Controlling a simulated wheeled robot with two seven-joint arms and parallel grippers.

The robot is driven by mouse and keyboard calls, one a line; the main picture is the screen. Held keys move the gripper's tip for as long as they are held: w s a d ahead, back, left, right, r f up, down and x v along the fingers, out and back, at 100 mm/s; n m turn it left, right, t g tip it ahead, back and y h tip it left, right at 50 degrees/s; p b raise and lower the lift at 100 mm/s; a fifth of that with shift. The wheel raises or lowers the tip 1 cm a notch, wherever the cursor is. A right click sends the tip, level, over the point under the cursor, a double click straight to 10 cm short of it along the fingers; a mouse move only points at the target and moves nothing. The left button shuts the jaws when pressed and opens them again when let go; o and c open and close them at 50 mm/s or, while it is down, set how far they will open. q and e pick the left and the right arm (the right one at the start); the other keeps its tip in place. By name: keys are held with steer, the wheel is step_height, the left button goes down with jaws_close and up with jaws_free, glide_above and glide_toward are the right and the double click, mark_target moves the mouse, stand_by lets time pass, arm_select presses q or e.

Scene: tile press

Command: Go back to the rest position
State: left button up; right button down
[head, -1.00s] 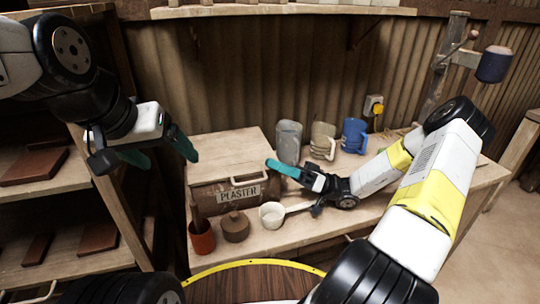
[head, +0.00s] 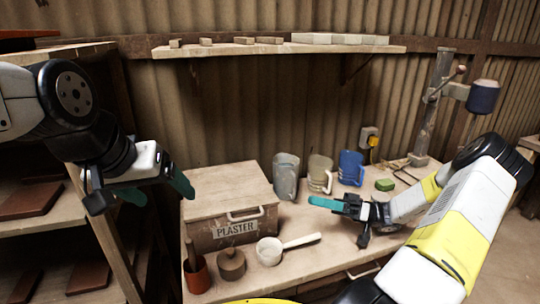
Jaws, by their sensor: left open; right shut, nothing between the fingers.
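My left gripper (head: 158,194) is open and empty in front of the shelf rack, left of the plaster box. My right gripper (head: 328,204) is shut with nothing in it, its teal fingers pointing left above the bench. It is right of the plaster box (head: 232,217) and in front of the mugs. A white scoop (head: 271,250) with its handle to the right lies on the bench, apart from both grippers and below the right one.
A press (head: 430,120) stands at right. A wall shelf (head: 280,49) holds small blocks.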

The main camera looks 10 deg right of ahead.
steer(key=s+a+r+m+g+h, duration=0.35)
steer(key=s+a+h, duration=0.45)
steer(key=h, duration=0.4)
steer(key=s+r+m+t+h, duration=0.3)
steer(key=r+t+h, duration=0.1)
steer(key=r+t, duration=0.1)
steer(key=s+d+r+m+t+h, duration=0.1)
steer(key=s+r+m+t+h, duration=0.2)
steer(key=r, duration=0.4)
steer(key=shift+d+m+t+h, duration=0.2)
steer(key=shift+m+t+h, duration=0.3)
steer(key=shift+m+t, duration=0.4)
steer(key=shift+r, duration=0.15)
